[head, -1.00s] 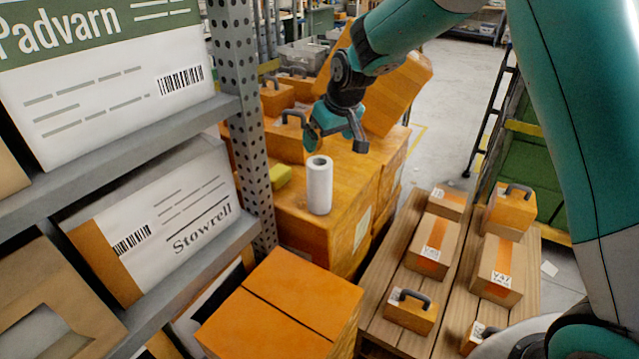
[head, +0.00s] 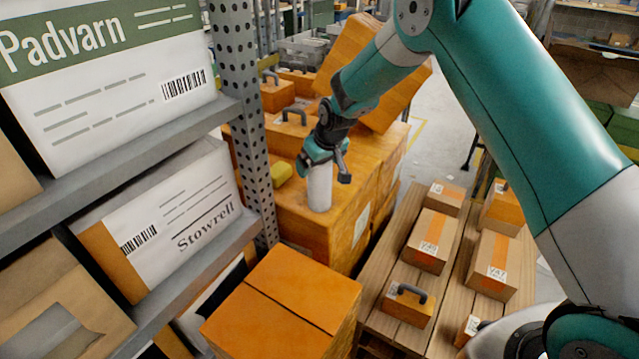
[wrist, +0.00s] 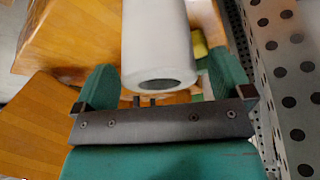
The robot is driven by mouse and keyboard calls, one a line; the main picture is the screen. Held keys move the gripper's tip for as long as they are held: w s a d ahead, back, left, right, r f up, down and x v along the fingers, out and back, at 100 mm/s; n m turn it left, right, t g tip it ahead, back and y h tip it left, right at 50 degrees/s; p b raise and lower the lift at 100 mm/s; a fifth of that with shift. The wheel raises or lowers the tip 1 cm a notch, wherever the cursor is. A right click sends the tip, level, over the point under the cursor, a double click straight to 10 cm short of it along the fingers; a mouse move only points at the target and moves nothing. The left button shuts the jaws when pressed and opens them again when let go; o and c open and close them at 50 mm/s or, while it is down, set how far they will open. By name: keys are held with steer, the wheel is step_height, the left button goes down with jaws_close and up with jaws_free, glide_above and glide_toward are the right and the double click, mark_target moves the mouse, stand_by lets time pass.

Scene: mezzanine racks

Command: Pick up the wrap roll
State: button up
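The wrap roll (head: 319,190) is a white upright cylinder standing on an orange box stack (head: 340,222) in the head view. Its top is hidden behind my gripper (head: 323,170), which has come down around it. In the wrist view the roll (wrist: 158,40) lies between the two green fingers of my gripper (wrist: 163,72), its dark core hole facing the camera. A gap shows between the roll and each finger, so the gripper is open and not clamped on it.
A perforated rack post (head: 240,110) and shelves with labelled boxes stand to the left. A small yellow object (head: 282,172) lies left of the roll. A large tilted orange box (head: 385,95) is behind it. A pallet (head: 395,250) with several boxes is at right.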

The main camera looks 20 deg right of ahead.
steer(key=c, duration=1.5)
steer(key=shift+r, duration=0.2)
step_height(320, 180, up, 20)
steer(key=b, duration=0.2)
steer(key=shift+f+b, duration=0.15)
steer(key=shift+b, duration=0.2)
steer(key=o, duration=0.9)
steer(key=c, duration=0.3)
